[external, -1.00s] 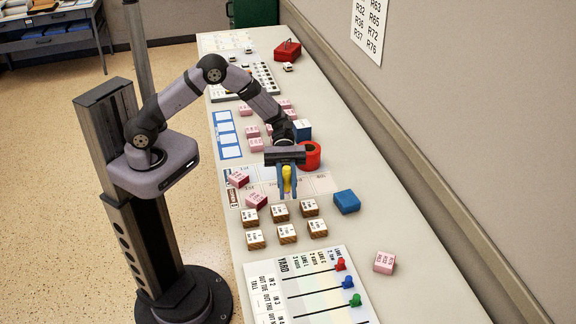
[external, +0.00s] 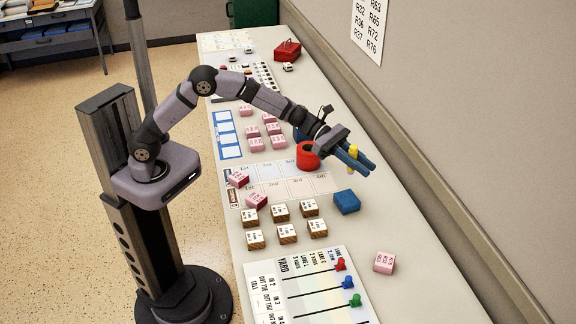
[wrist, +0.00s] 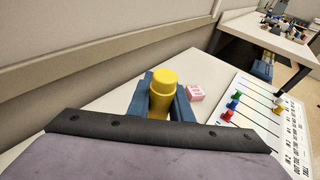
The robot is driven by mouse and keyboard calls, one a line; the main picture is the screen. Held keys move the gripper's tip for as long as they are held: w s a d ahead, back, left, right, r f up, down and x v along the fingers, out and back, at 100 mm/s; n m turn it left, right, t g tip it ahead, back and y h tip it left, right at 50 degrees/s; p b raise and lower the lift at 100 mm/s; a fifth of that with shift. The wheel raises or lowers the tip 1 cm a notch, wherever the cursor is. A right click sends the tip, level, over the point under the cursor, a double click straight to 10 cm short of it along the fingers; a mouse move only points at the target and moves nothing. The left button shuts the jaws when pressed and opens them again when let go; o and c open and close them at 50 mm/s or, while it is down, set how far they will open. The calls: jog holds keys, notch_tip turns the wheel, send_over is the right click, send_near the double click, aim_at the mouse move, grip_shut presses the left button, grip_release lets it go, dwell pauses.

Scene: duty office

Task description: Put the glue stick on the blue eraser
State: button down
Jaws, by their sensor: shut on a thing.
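The yellow glue stick (wrist: 161,90) is held between the blue fingers of my gripper (external: 355,160), which is shut on it. In the external view the glue stick (external: 353,153) shows partly between the fingers, above the back right side of the table near the wall. The blue eraser (external: 346,201) lies on the table, nearer the camera than my gripper and below it in the picture. The glue stick is apart from the eraser. The eraser does not show in the wrist view.
A red cup-like holder (external: 307,156) stands just left of my gripper. Several brown-and-white blocks (external: 281,211) lie left of the eraser. A pink block (external: 384,262) and the yard board (external: 310,290) lie nearer the camera. The wall runs along the right.

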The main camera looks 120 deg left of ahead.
jog(key=shift+a, duration=0.15)
send_over(357, 202)
jog(key=shift+f+p, duration=0.35)
jog(key=shift+f, duration=4.7)
jog(key=shift+f+b, duration=0.25)
jog(key=shift+b, duration=0.05)
jog(key=c, duration=1.6)
grip_release()
jog(key=shift+r, duration=0.1)
jog(key=shift+r, duration=0.15)
jog(key=shift+p, duration=0.3)
jog(key=b+v, duration=0.1)
jog(key=v, duration=0.5)
jog(key=b+v, duration=0.1)
jog(key=v, duration=0.5)
jog(key=shift+d, duration=0.25)
